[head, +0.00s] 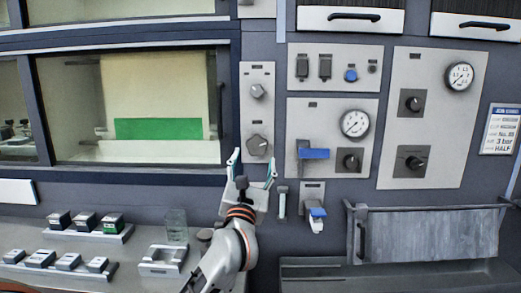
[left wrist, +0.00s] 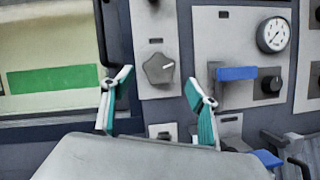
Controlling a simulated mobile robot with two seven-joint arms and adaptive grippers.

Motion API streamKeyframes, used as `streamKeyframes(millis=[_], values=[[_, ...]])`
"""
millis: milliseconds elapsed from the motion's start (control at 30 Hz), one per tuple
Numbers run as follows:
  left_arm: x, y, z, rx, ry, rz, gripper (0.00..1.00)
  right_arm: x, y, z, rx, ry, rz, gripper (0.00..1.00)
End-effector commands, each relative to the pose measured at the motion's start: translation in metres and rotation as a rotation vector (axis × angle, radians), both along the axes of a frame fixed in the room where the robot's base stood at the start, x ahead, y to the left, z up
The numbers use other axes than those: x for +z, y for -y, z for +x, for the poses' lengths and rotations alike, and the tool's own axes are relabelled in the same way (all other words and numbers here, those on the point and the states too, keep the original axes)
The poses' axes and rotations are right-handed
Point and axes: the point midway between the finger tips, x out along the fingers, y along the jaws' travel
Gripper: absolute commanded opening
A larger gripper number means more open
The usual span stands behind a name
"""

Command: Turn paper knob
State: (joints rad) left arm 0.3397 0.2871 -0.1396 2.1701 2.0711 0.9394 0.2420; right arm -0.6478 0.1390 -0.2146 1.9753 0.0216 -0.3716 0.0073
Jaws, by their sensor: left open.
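A grey pentagon-shaped knob (head: 257,145) sits low on a narrow light panel beside the window. It also shows in the left wrist view (left wrist: 158,68), with a pale pointer mark toward its right. A second grey knob (head: 257,91) sits above it on the same panel. The labels are too small to read, so I cannot tell which one is the paper knob. My left gripper (head: 253,164) is open and empty, just below and in front of the lower knob. In the left wrist view its fingers (left wrist: 156,86) stand on either side of that knob, apart from it.
Right of the panel are a blue lever (head: 314,154), a round gauge (head: 355,124) and black knobs. A glass (head: 176,226) and small blocks in racks stand on the left counter. A grey flap (head: 425,236) juts out at lower right.

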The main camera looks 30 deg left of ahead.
Motion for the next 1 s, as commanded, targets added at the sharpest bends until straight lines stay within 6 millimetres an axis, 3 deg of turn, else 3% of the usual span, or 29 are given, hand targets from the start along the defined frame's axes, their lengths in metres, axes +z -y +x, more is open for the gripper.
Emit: streamKeyframes(millis=[500, 867, 1000], values=[[0.026, -0.027, 0.056, 0.003, 0.0, 0.003, 0.59, 0.002, 0.003, 0.002, -0.003, 0.0, -0.003, 0.0], [0.027, -0.029, 0.061, 0.002, 0.0, 0.004, 0.59, 0.0, 0.002, -0.001, -0.003, -0.006, -0.001, 0.0], [0.027, -0.029, 0.061, 0.002, 0.0, 0.004, 0.23, 0.0, 0.002, -0.001, -0.003, -0.005, 0.0, 0.0]])
